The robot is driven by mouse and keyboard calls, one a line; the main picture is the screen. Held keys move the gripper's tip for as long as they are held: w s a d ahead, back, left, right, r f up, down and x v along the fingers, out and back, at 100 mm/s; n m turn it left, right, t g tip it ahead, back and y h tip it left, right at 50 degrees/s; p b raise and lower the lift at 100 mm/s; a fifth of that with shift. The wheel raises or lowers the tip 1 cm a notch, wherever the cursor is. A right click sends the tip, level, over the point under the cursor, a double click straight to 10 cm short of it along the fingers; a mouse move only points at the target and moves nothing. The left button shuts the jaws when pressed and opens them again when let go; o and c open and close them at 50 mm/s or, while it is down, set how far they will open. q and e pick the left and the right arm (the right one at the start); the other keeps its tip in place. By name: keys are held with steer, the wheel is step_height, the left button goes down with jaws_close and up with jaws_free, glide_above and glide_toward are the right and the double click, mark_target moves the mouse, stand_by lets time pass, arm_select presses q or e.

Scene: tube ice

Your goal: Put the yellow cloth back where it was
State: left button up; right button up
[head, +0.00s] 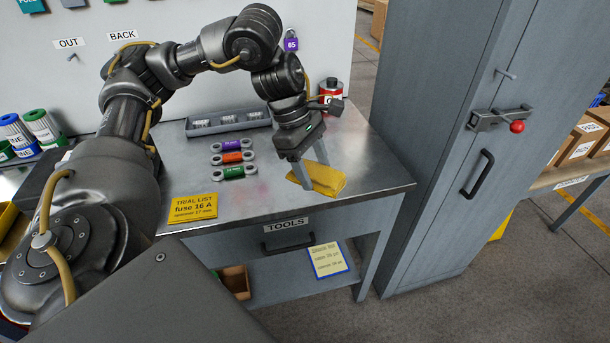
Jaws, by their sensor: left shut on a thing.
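The yellow cloth (327,180) is a folded flat piece near the right front part of the metal workbench top (262,198). My left gripper (315,180) reaches down over it, with its fingers shut on the cloth. The cloth appears to be at or just above the bench surface; I cannot tell if it touches. My right gripper is not in view.
Fuses in purple, orange and green (233,158) lie left of the cloth. A grey tray (228,124) and a red-and-white can (331,89) stand behind. A grey cabinet (450,130) stands close to the right.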

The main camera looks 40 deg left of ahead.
arm_select(q)
steer(key=w+a+f, duration=0.4)
steer(key=a+f, duration=0.1)
steer(key=w+a+f, duration=0.2)
steer(key=a, duration=0.1)
steer(key=shift+w+f, duration=0.35)
steer(key=shift+w+a+f, duration=0.2)
steer(key=shift+f, duration=0.05)
steer(key=shift+a+f, duration=0.1)
step_height(320, 180, down, 2)
steer(key=shift+w+a+f, duration=0.15)
steer(key=shift+f, duration=0.5)
steer(key=shift+a+f, duration=0.1)
steer(key=shift+f, duration=0.1)
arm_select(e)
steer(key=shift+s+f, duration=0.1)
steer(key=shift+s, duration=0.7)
